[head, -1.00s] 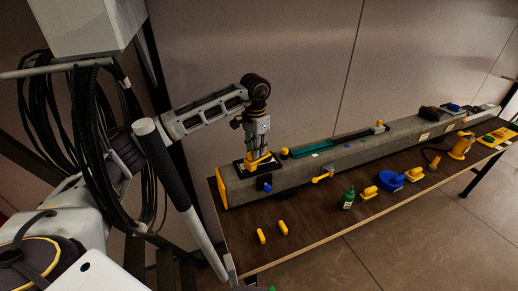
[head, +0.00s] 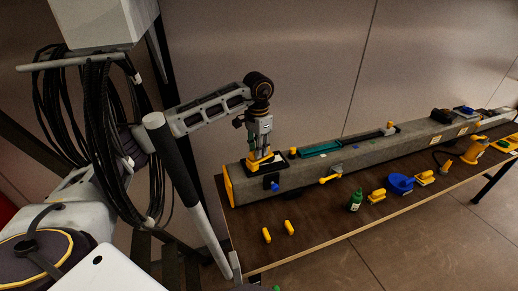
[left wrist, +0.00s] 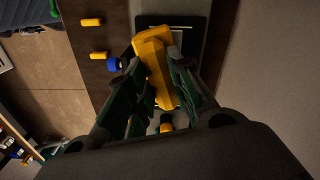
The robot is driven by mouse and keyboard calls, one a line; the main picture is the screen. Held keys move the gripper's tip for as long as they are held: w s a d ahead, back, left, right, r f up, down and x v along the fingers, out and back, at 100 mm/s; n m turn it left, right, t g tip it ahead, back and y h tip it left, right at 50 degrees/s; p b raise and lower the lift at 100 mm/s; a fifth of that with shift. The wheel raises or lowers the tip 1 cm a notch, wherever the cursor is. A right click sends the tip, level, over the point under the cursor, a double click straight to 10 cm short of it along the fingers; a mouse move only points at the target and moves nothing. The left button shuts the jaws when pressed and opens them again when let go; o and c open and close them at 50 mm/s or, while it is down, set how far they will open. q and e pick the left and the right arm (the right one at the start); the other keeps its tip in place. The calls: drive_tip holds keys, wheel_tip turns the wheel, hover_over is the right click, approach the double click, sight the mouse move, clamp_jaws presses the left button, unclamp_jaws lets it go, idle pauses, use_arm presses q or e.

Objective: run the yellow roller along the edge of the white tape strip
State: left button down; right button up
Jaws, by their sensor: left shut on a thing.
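The long grey spar (head: 350,158) lies along the table, its near end capped in yellow. My left gripper (head: 263,152) is above the near end of the spar, pointing down, and is shut on the yellow roller (head: 257,164). In the left wrist view the yellow roller (left wrist: 153,52) sits between the two dark green fingers (left wrist: 160,80), over a dark-framed patch. A whitish area of the white tape strip (left wrist: 181,36) shows beside the roller; the rest is hidden. I cannot tell whether the roller touches the strip's edge.
On the brown table (head: 330,219) are two small yellow pieces (head: 289,228), a green bottle (head: 355,200), a blue item (head: 401,184) and several yellow tools. A blue knob (head: 275,186) juts from the spar's front. A green tool (head: 320,149) lies along the spar's top.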

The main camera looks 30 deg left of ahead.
use_arm(q)
drive_tip(key=shift+s+a+f, duration=0.1)
drive_tip(key=shift+s+a, duration=0.55)
drive_tip(key=shift+s, duration=0.05)
drive_tip(key=shift+s+a+b, duration=0.4)
drive_tip(key=shift+s+a, duration=0.05)
drive_tip(key=shift+s, duration=0.1)
use_arm(e)
drive_tip(key=shift+s+a+f, duration=0.1)
drive_tip(key=shift+a+f, duration=0.35)
drive_tip(key=shift+a, duration=0.25)
use_arm(q)
drive_tip(key=shift+s+a, duration=0.15)
drive_tip(key=shift+s+a+b, duration=0.35)
drive_tip(key=shift+s+a, duration=0.25)
drive_tip(key=shift+s, duration=0.1)
drive_tip(key=shift+s+a, duration=0.35)
drive_tip(key=shift+s, duration=0.05)
use_arm(e)
drive_tip(key=shift+f, duration=0.5)
drive_tip(key=shift+r, duration=0.1)
use_arm(q)
drive_tip(key=shift+r+p, duration=1.35)
drive_tip(key=shift+r, duration=1.2)
use_arm(e)
drive_tip(key=shift+a+r, duration=0.2)
drive_tip(key=shift+r, duration=1.2)
